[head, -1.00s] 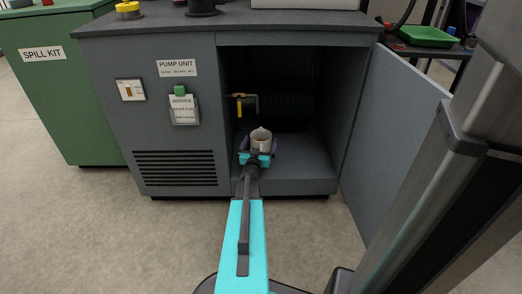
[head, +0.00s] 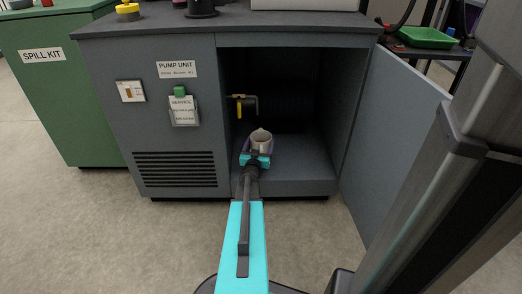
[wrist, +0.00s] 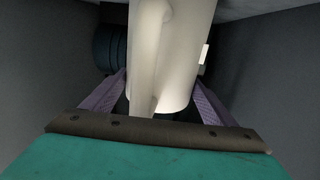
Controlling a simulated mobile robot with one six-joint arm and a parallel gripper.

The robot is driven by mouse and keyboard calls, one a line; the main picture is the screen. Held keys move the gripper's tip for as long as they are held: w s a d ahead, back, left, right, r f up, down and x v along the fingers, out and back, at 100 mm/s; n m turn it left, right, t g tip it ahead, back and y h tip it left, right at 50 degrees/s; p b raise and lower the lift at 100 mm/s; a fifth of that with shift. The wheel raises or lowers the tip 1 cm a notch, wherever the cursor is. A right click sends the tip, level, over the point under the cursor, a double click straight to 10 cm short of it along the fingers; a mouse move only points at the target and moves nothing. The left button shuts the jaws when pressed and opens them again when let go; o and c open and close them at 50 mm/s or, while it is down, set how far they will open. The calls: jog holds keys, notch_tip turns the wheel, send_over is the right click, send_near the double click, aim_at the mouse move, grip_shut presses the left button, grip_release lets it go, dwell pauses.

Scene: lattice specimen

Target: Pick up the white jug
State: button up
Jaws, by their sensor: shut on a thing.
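The white jug (head: 261,137) is inside the open compartment of the grey pump unit, at the end of my arm. In the wrist view the jug (wrist: 178,60) fills the middle, upside in the frame, with its handle (wrist: 148,50) toward the camera. My gripper (head: 258,156) is at the jug, and its purple fingers (wrist: 160,95) lie on either side of it. The gripper is shut on the jug. The fingertips are partly hidden behind the jug. I cannot tell whether the jug's base touches the compartment floor.
The compartment floor (head: 300,178) is bare to the right. A pipe with a yellow-handled valve (head: 243,103) is at the compartment's left, above the jug. The open door (head: 395,140) stands on the right. A green spill kit cabinet (head: 60,90) is at the left.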

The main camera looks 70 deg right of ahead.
jog(key=shift+s+r, duration=0.1)
jog(key=shift+r, duration=0.15)
jog(key=shift+s+d+r+p, duration=0.1)
jog(key=shift+r+p, duration=0.25)
jog(key=shift+p, duration=0.25)
notch_tip(320, 180, up, 6)
jog(key=p, duration=0.3)
jog(key=shift+r, duration=0.2)
jog(key=s+d+p, duration=0.2)
jog(key=s+d, duration=0.1)
jog(key=s, duration=0.6)
jog(key=s+d+p, duration=0.2)
jog(key=s+d, duration=0.2)
jog(key=s, duration=0.5)
jog(key=shift+s+f, duration=0.15)
jog(key=shift+f, duration=0.05)
